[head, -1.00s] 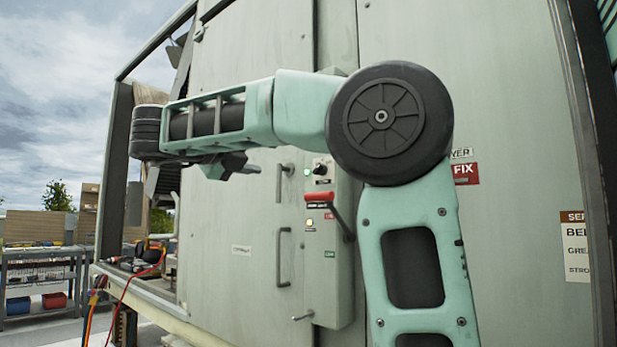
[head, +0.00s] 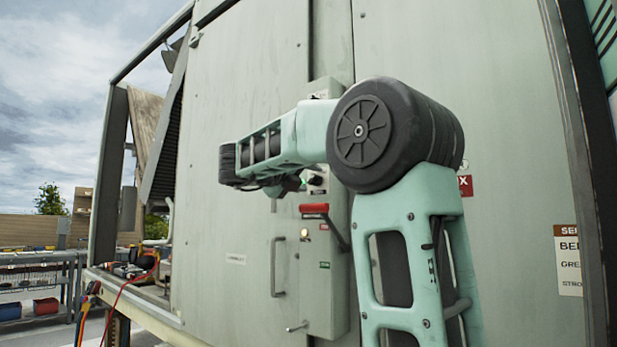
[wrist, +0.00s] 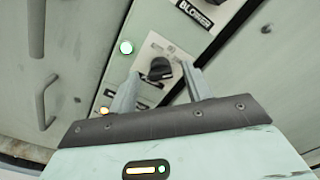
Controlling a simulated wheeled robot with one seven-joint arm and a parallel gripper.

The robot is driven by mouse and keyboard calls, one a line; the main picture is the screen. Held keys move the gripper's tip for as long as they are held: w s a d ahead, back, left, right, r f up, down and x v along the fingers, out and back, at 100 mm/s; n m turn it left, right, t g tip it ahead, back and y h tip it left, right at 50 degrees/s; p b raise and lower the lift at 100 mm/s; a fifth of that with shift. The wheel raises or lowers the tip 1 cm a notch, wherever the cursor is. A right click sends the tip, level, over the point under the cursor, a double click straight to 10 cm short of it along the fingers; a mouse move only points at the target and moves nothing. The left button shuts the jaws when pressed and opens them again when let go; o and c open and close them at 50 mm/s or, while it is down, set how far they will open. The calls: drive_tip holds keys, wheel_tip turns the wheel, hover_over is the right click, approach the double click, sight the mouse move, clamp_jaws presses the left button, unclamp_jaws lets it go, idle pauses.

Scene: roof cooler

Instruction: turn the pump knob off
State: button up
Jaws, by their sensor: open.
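A black rotary knob (wrist: 160,68) sits on a pale plate on the control box. In the wrist view it shows between the two fingertips of my gripper (wrist: 159,72). The fingers are spread and stand either side of it in the picture; I cannot tell whether they touch it. The small print on its plate is too small to read. In the head view my gripper (head: 291,186) is at the upper part of the control box (head: 327,285), partly hiding the knob.
A red-handled lever (head: 314,208) sticks out below the knob, with a lit amber lamp (head: 304,233) under it. A label starting "BLO" (wrist: 195,12) is above the knob. Door handles (head: 277,267) stand to the left. A red cable (head: 127,290) hangs at the far left.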

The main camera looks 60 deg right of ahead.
drive_tip(key=shift+d, duration=0.65)
drive_tip(key=c, duration=1)
drive_tip(key=shift+o, duration=0.2)
drive_tip(key=shift+n, duration=0.3)
drive_tip(key=n+p, duration=0.2)
drive_tip(key=n, duration=0.3)
drive_tip(key=shift+f+n+p, duration=0.15)
drive_tip(key=shift+n+p, duration=0.9)
drive_tip(key=shift+n, duration=0.45)
